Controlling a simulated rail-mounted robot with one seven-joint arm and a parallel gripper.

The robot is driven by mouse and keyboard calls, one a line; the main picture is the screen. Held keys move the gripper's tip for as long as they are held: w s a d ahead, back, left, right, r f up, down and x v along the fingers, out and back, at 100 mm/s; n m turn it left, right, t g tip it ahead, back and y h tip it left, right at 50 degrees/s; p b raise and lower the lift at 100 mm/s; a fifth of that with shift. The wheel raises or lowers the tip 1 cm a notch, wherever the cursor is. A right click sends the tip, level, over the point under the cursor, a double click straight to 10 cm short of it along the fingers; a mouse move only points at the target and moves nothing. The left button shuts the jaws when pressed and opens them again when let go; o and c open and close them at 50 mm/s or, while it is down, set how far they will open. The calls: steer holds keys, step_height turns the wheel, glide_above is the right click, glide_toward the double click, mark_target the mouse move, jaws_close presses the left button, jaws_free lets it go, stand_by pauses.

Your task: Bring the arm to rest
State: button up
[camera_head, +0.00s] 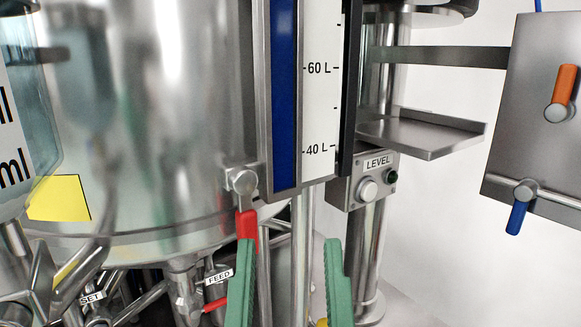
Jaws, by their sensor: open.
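My gripper (293,285) shows at the bottom centre as two green fingers. They are spread apart, with nothing held between them. The fingers stand in front of the lower pipes, below the level gauge (320,80). The left fingertip is close to a red valve handle (247,228) in the picture; I cannot tell whether they touch. The rest of my arm is out of view.
A large steel tank (150,120) fills the left. A LEVEL box (362,181) with knobs and a steel shelf (425,135) are right of centre. A panel (530,120) with orange and blue handles is at the right. FEED and SET pipework crowds the lower left.

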step_height(320, 180, up, 20)
steer(key=p, duration=1.9)
steer(key=shift+r+p, duration=0.15)
steer(key=shift+p, duration=0.25)
steer(key=shift+s+a, duration=0.1)
